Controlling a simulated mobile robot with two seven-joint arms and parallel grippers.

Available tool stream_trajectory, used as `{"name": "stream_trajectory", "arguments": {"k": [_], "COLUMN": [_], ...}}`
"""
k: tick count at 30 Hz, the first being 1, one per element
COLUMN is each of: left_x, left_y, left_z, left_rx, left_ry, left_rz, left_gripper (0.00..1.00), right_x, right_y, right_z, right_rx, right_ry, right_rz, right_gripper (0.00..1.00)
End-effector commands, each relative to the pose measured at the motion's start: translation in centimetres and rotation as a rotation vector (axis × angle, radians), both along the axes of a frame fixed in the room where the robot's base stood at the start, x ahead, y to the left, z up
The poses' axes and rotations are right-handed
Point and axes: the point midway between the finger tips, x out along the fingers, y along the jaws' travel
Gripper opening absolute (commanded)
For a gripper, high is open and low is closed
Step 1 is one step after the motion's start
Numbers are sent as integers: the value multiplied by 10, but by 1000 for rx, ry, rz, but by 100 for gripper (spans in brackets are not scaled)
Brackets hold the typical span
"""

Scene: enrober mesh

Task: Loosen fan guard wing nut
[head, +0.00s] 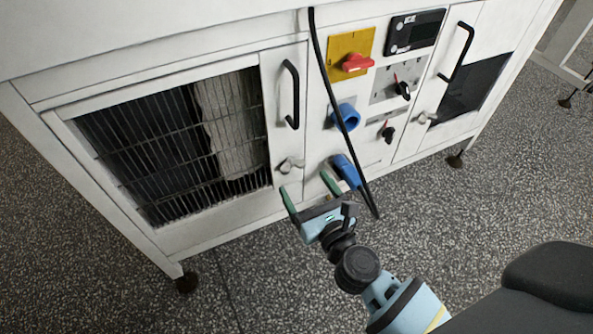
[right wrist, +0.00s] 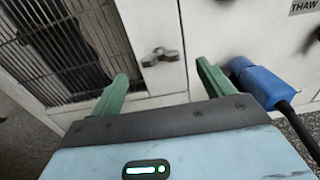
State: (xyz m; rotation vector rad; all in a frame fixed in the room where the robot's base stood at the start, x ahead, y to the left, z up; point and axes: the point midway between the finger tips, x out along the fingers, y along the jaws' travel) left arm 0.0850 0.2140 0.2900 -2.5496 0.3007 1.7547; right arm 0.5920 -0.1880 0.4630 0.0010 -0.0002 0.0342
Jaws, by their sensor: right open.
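A metal wing nut (head: 290,165) sits low on the left door's frame, beside the barred fan guard (head: 178,150). The wing nut also shows in the right wrist view (right wrist: 160,56), with its wings lying roughly across the picture. My right gripper (head: 305,182) is open, its two green fingers spread and pointing toward the cabinet. In the right wrist view the gripper (right wrist: 162,72) has the wing nut between and beyond its fingertips, with nothing held. A gap seems to remain between the fingers and the nut. My left gripper is not in view.
A blue plug (head: 346,171) with a black cable (head: 335,85) is close to the right finger. A blue socket (head: 344,116), red switch (head: 356,62) and black door handle (head: 291,95) stick out above. A second wing nut (head: 425,117) is on the right door. The floor (head: 460,215) in front is clear.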

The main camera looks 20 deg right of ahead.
Motion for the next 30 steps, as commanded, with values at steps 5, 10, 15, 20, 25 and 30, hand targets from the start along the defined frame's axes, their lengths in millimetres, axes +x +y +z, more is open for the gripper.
{"name": "stream_trajectory", "arguments": {"k": [5, 10, 15, 20, 25, 30], "left_x": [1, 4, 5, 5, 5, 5], "left_y": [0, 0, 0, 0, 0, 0], "left_z": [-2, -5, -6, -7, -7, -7], "left_rx": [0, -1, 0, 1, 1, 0], "left_ry": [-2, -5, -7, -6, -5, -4], "left_rz": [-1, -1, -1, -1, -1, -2], "left_gripper": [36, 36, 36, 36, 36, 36], "right_x": [27, 45, 52, 53, 53, 53], "right_y": [1, 2, 2, 2, 2, 2], "right_z": [1, 0, 0, 0, 0, 0], "right_rx": [-1, -1, 0, 0, 0, 0], "right_ry": [-2, -1, 0, 0, 0, 0], "right_rz": [0, 0, 0, 0, 0, 0], "right_gripper": [80, 80, 80, 80, 71, 49]}}
